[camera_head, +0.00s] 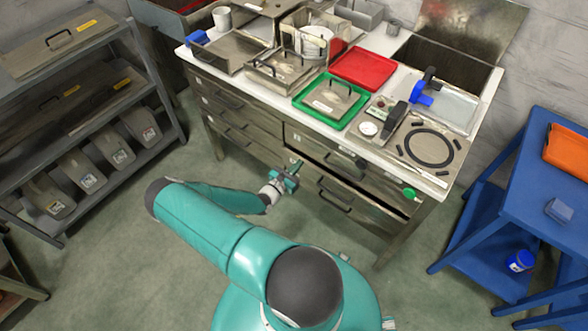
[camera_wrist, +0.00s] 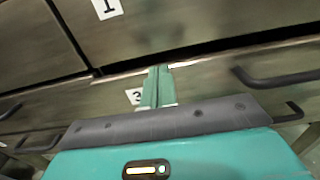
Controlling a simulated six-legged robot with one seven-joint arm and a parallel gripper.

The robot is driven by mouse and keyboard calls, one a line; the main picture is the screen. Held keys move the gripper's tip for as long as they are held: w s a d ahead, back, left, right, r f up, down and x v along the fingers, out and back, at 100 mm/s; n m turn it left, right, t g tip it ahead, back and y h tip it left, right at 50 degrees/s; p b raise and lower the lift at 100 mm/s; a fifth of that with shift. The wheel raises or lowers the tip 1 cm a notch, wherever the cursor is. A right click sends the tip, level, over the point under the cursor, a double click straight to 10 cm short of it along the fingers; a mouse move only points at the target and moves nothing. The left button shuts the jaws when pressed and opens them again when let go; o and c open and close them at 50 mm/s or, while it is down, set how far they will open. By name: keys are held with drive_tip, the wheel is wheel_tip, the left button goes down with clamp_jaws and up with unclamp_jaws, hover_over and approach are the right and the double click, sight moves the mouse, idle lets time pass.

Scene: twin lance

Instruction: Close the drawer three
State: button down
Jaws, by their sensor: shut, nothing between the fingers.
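Drawer three (camera_head: 368,203) is the lower right drawer of the metal workbench. It stands a little open, with a dark gap between its top edge and the drawer above. In the wrist view its grey front (camera_wrist: 215,84) crosses the middle, with a dark bar handle (camera_wrist: 275,78) at right and a label "3" (camera_wrist: 133,97) partly hidden behind my fingers. My gripper (camera_head: 291,170) is shut and empty at the left end of this drawer's front. In the wrist view its fingertips (camera_wrist: 158,70) overlap the front near the top edge; I cannot tell whether they touch it.
The drawer labelled "1" (camera_wrist: 108,8) above is shut. The workbench top (camera_head: 262,100) holds a green tray (camera_head: 300,97), a red tray (camera_head: 365,68) and other items. A grey shelf rack (camera_head: 160,90) stands left, a blue table (camera_head: 545,170) right. The floor before the drawers is clear.

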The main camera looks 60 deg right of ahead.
drive_tip(key=shift+s+d, duration=0.15)
drive_tip(key=shift+d, duration=1.6)
drive_tip(key=shift+a, duration=0.1)
drive_tip(key=w+a, duration=0.1)
drive_tip(key=a, duration=1.3)
drive_tip(key=shift+w+a, duration=0.2)
drive_tip(key=shift+a, duration=0.1)
